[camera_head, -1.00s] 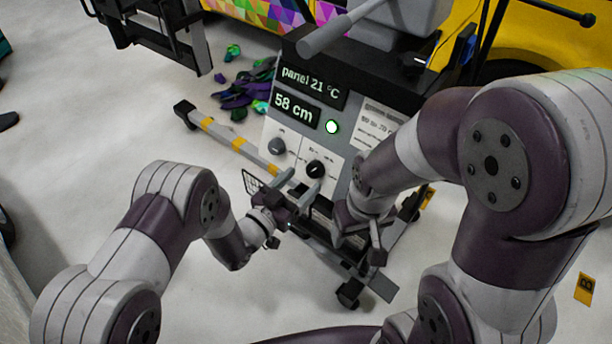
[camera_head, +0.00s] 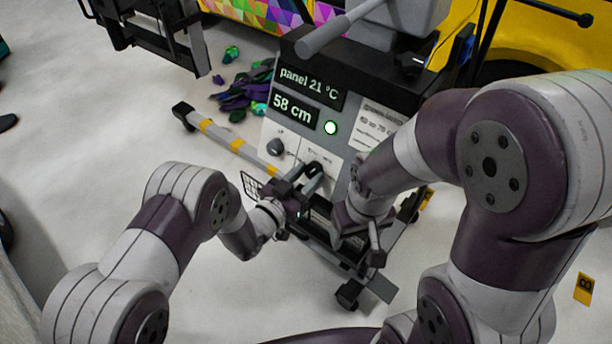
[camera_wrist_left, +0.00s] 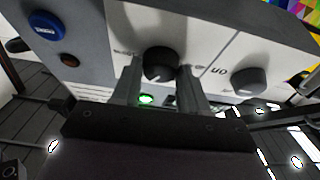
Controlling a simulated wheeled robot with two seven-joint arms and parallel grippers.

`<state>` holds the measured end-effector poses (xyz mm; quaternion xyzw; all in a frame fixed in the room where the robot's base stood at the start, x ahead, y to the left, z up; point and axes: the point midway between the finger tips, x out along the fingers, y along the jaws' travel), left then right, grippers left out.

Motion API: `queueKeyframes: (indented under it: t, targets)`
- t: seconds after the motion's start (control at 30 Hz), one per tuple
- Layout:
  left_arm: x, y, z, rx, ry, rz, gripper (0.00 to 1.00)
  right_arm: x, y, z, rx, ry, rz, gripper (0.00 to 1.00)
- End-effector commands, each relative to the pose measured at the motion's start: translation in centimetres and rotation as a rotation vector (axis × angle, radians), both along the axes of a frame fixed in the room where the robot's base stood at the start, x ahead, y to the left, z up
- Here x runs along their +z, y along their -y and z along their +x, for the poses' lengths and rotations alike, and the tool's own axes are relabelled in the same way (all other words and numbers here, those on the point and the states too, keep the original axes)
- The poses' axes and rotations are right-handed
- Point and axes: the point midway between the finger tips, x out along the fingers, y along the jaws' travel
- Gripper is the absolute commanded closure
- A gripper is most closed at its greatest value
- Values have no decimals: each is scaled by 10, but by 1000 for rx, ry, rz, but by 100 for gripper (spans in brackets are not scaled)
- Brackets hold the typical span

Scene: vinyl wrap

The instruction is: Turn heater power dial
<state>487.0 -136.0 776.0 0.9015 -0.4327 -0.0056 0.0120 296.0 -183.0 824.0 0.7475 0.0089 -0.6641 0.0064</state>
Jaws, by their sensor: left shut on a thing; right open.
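The heater's control panel (camera_head: 287,165) is white and carries two dials. The dial on the right is black and mostly hidden by my left gripper (camera_head: 313,172) in the head view. In the left wrist view this black dial (camera_wrist_left: 160,62) sits between the two fingers of my left gripper (camera_wrist_left: 160,78), which is shut on it. The dial labels are too small to read. My right gripper (camera_head: 372,238) is open and empty, low in front of the heater cart.
Displays above the dials read "panel 21 °C" (camera_head: 311,84) and "58 cm" (camera_head: 293,109). A green light (camera_head: 330,128) is lit beside them. A yellow-striped bar (camera_head: 222,139) reaches left from the cart. A blue button (camera_wrist_left: 46,25) shows in the left wrist view.

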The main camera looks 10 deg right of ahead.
Motion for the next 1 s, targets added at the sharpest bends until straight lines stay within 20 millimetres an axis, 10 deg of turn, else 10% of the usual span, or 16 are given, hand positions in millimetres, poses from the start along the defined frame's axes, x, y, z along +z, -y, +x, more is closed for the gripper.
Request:
queueKeyframes:
  t: [1.0]
  targets:
    - [2, 4, -5, 303, -593, -459, 87, 20, 0, 0, 0, 0, 0, 32]
